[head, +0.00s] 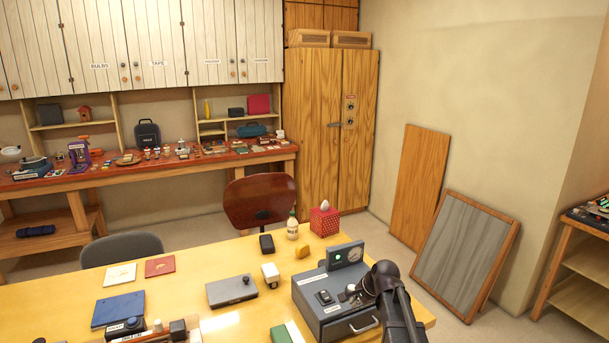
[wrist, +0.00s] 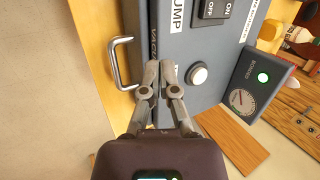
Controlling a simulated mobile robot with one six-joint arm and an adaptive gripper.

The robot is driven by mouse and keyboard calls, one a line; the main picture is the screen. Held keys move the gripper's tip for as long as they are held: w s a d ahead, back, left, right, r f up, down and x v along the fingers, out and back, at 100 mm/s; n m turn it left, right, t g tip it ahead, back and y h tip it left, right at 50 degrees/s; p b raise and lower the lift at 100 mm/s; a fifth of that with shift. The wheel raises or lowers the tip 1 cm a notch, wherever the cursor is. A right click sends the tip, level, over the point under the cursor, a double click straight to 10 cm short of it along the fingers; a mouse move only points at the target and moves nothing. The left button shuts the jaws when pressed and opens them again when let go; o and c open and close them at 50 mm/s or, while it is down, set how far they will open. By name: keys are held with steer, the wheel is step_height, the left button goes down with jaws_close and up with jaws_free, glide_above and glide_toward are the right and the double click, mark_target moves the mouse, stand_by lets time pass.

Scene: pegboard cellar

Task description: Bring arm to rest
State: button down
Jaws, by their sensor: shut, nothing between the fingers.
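My gripper (wrist: 162,64) is shut and empty in the wrist view. Its fingertips lie over the edge of a grey-blue box labelled as a pump (wrist: 205,50), close to a round white button (wrist: 197,75). I cannot tell whether they touch the box. In the head view my arm reaches in from the bottom right, and my gripper (head: 354,292) is at the right part of the pump box (head: 310,300), partly hiding it. The box has a drawer handle (head: 364,324), a black on/off switch (head: 324,297) and a gauge unit (head: 345,255) with a lit green light.
The yellow table (head: 200,265) holds a grey flat case (head: 231,291), a blue book (head: 118,311), a bottle (head: 292,228) and a red tissue box (head: 324,222). Chairs (head: 260,202) stand behind it. Boards lean on the right wall. Open floor lies right of the table.

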steer(key=s+d+f+n+g+h, duration=0.1)
steer(key=s+f+n+g+h, duration=0.1)
steer(key=s+n, duration=1)
steer(key=s+g+h, duration=0.1)
steer(key=s+g, duration=0.1)
steer(key=s, duration=0.7)
steer(key=shift+s+d+f+h, duration=0.15)
steer(key=shift+d+f+h, duration=0.1)
steer(key=shift+h, duration=0.15)
